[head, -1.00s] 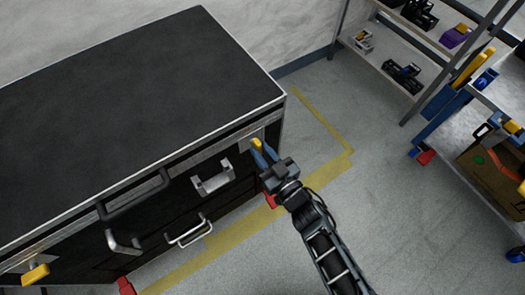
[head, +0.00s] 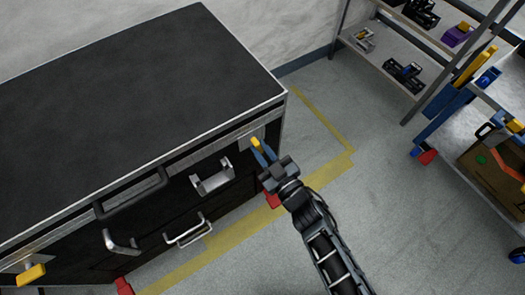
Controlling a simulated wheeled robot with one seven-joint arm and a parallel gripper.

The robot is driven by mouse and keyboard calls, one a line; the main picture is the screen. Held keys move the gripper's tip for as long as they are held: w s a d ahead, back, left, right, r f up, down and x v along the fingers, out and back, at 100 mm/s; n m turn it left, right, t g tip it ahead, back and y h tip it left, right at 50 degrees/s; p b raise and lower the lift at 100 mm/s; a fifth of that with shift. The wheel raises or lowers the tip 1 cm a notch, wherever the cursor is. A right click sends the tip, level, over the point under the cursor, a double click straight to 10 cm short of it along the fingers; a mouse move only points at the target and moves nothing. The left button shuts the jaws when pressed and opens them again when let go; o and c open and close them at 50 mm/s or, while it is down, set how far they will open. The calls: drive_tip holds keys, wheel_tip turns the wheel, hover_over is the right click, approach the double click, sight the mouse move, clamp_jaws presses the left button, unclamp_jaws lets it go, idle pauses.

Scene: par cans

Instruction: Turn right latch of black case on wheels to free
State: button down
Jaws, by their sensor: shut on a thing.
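The black case on wheels (head: 150,100) stands at the left, with a flat black top and bright metal edges. Its right latch (head: 256,143) is a small yellow handle near the right end of the front face. My gripper (head: 263,154) has blue fingers and is shut on this latch, reaching from the lower right. The fingers partly cover the latch, so its exact angle is hard to tell. The left latch (head: 32,273) is a yellow handle at the lower left of the front face.
Metal handles (head: 212,178) and a black bar handle (head: 132,194) stick out of the case front. Red wheel parts (head: 124,287) show below. A shelf (head: 385,60) stands at the upper right, a cart with a cardboard box (head: 490,165) at right. Floor between is clear.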

drive_tip(key=shift+s+a+f+n+b, duration=0.1)
drive_tip(key=shift+n+b, duration=1.05)
drive_tip(key=shift+n, duration=1.4)
drive_tip(key=shift+s+a+f+n+b, duration=0.15)
drive_tip(key=shift+n+b, duration=1.05)
drive_tip(key=shift+n, duration=1.3)
drive_tip(key=shift+w+d+f+n+b, duration=0.1)
drive_tip(key=shift+n+b, duration=1.05)
drive_tip(key=shift+n, duration=1.4)
drive_tip(key=c, duration=1.1)
unclamp_jaws()
drive_tip(key=shift+s, duration=0.1)
drive_tip(key=v, duration=0.7)
drive_tip(key=shift+s+d, duration=0.2)
drive_tip(key=shift+s, duration=0.05)
